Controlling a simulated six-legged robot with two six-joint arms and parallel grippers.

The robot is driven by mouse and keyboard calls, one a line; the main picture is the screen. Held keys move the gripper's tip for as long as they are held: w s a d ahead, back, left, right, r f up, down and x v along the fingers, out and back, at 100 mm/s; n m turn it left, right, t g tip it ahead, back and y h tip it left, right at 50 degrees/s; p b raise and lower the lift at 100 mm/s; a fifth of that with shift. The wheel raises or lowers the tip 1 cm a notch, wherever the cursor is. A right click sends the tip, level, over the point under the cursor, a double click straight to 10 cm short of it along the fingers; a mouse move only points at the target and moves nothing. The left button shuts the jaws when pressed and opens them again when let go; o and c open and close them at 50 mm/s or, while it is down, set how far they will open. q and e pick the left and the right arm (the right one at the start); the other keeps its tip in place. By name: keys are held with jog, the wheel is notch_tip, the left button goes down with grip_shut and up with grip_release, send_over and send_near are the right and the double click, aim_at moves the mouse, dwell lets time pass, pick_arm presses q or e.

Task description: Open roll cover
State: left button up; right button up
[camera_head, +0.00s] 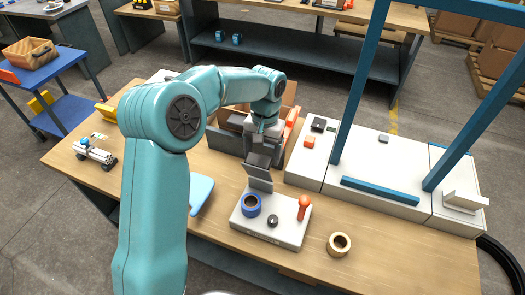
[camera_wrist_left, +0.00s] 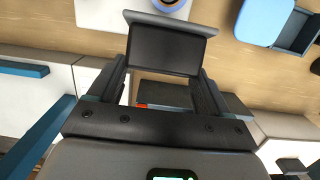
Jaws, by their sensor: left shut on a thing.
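The roll cover (camera_head: 258,184) is a dark grey plate with a lip, standing raised and tilted at the back of a light grey unit (camera_head: 262,228). A blue roll (camera_head: 251,204) sits uncovered on the unit in front of it. My left gripper (camera_head: 262,158) reaches down from behind and is shut on the cover. In the left wrist view the cover (camera_wrist_left: 168,48) fills the space between the two dark fingers. The roll shows partly at the top edge of that view. The exact contact is hard to see. My right gripper is in neither view.
The unit also bears a black knob (camera_head: 272,221) and an orange handle (camera_head: 303,207). A tan tape roll (camera_head: 339,244) lies to its right. An open box (camera_head: 229,138) stands behind. White cabinets with a blue frame (camera_head: 357,110) stand at the right. A light blue object (camera_head: 201,192) lies left.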

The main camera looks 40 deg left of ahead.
pick_arm(q)
jog(key=o, duration=1.3)
jog(key=shift+s+d+f, duration=0.1)
jog(key=shift+s+f, duration=0.05)
jog(key=shift+f, duration=0.15)
jog(key=shift+o, duration=0.6)
jog(key=shift+w, duration=0.2)
notch_tip(320, 180, up, 16)
jog(key=w+p, duration=0.1)
jog(key=w, duration=0.1)
jog(key=shift+a, duration=0.35)
jog(key=shift+w, duration=0.1)
